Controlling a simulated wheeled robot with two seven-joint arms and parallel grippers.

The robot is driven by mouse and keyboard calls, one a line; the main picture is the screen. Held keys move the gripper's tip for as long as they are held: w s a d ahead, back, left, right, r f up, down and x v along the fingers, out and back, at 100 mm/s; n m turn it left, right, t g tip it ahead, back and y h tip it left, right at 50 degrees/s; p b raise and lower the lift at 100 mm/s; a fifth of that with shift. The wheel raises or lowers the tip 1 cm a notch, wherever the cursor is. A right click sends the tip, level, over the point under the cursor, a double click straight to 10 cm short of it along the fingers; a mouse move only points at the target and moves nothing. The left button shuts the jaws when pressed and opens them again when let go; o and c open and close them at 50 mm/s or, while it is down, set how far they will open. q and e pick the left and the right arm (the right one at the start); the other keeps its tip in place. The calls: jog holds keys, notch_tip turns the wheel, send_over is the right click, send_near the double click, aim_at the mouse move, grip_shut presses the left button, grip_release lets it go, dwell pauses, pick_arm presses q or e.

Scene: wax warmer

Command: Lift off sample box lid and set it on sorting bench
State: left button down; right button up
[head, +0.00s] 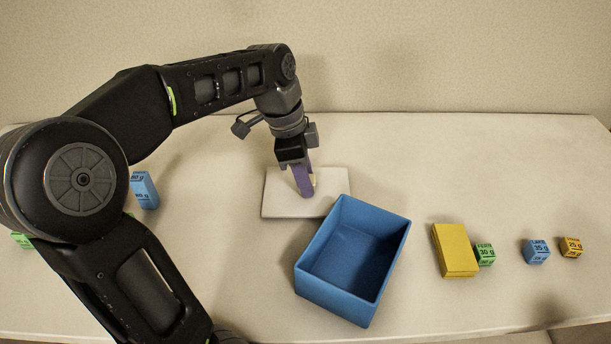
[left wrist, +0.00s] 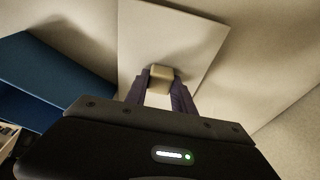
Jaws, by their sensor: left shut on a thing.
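The lid is a flat white rectangular plate (head: 279,203) with a small beige knob on top. It is at the middle of the bench, behind and left of the open blue box (head: 350,262), whose inside looks empty. My left gripper (head: 306,188) is over the lid with its purple fingers shut on the knob. In the left wrist view the fingers clasp the knob (left wrist: 161,79) from both sides, with the lid (left wrist: 185,33) beneath. I cannot tell whether the lid touches the bench. My right gripper is not in view.
The pale sorting bench (head: 430,160) is clear at the back. A blue block (head: 146,190) stands at left, partly behind my arm.

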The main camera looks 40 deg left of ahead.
pick_arm(q)
jog(key=c, duration=1)
grip_release()
jog(key=shift+r, duration=0.1)
jog(key=p+v, duration=0.6)
jog(key=v, duration=0.1)
jog(key=shift+r, duration=0.4)
dwell(0.7)
jog(key=shift+s+a, duration=0.1)
